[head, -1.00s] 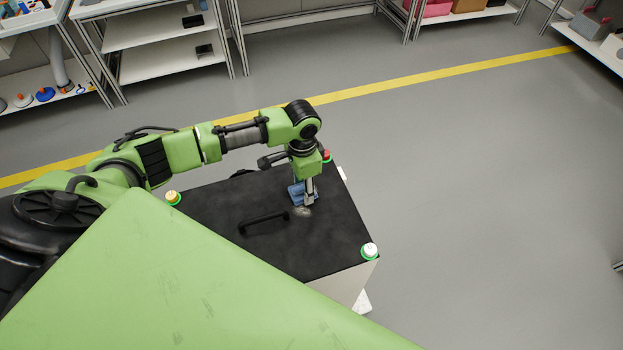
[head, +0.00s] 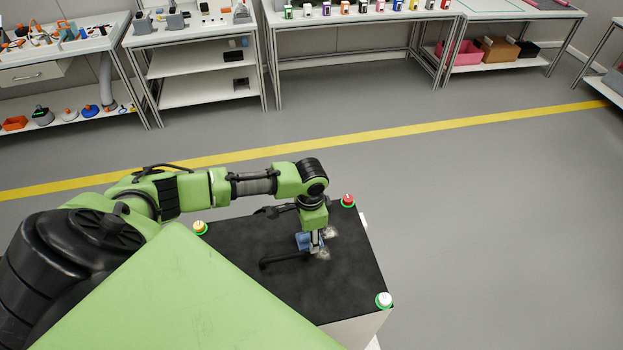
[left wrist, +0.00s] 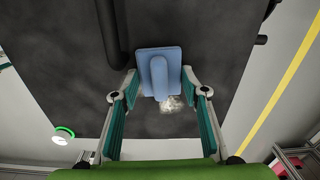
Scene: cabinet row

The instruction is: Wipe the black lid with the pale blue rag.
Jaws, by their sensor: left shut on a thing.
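The black lid (head: 350,280) is the dark flat top of a box and has a black bar handle (head: 283,259). My left gripper (head: 316,248) points down over the lid, beside the handle, and is shut on the pale blue rag (head: 303,241). In the left wrist view the rag (left wrist: 174,60) is a flat pad with a raised ridge between my fingertips (left wrist: 159,82). It appears to lie on the lid. Pale dusty smudges (head: 323,254) show around the gripper, and one (left wrist: 170,105) shows at the rag's near edge in the left wrist view. My right gripper is not in view.
Round buttons sit at the lid's corners: red (head: 347,200), white (head: 384,300) and yellow (head: 200,227). Shelves and benches (head: 205,60) line the back wall. The grey floor (head: 500,220) to the right is clear.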

